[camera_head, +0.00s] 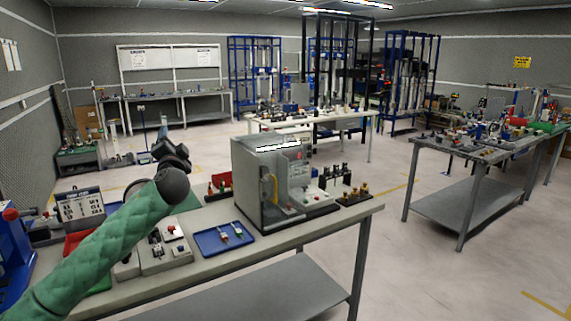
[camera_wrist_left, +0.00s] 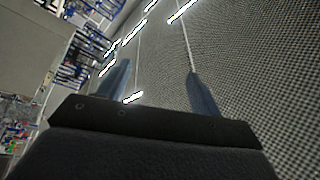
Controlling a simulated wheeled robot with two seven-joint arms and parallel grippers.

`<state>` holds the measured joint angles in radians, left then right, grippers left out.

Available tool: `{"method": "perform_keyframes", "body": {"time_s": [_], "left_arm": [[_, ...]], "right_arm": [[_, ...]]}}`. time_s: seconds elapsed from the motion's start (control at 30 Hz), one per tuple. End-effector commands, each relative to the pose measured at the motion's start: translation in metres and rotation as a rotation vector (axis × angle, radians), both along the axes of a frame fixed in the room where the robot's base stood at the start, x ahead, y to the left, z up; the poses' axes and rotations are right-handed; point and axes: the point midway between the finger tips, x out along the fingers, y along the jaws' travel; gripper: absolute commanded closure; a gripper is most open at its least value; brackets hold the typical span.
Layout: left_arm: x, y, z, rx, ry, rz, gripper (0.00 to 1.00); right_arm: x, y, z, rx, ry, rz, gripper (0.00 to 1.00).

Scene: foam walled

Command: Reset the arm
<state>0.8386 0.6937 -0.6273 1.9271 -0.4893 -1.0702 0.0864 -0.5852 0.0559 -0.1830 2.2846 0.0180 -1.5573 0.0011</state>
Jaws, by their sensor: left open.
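My left arm, in a green quilted sleeve, comes in from the lower left in the head view and reaches up over the workbench (camera_head: 285,237). Its dark left gripper (camera_head: 168,148) is raised above the back of the bench. In the left wrist view the two bluish fingers (camera_wrist_left: 158,78) stand wide apart with nothing between them. That view is tilted and faces the grey mesh wall and ceiling lights. My right gripper is in neither view.
Another bench (camera_head: 465,195) stands at the right. Open floor (camera_head: 385,230) lies between them.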

Motion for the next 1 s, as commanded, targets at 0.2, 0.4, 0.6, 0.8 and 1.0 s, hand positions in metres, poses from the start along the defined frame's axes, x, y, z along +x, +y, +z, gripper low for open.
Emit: {"method": "perform_keyframes", "body": {"time_s": [0.2,0.4,0.6,0.8,1.0], "left_arm": [[-0.036,-0.025,-0.111,-0.219,0.282,0.03,0.36],[-0.08,-0.051,-0.202,-0.379,0.511,0.023,0.36],[-0.13,-0.078,-0.28,-0.522,0.698,-0.002,0.36],[-0.181,-0.101,-0.345,-0.644,0.838,-0.038,0.36],[-0.232,-0.119,-0.402,-0.757,0.943,-0.058,0.36]], "right_arm": [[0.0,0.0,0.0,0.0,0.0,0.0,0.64],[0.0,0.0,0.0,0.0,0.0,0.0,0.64],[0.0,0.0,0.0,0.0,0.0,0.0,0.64],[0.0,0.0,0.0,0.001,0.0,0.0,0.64],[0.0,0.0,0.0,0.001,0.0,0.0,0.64]]}}
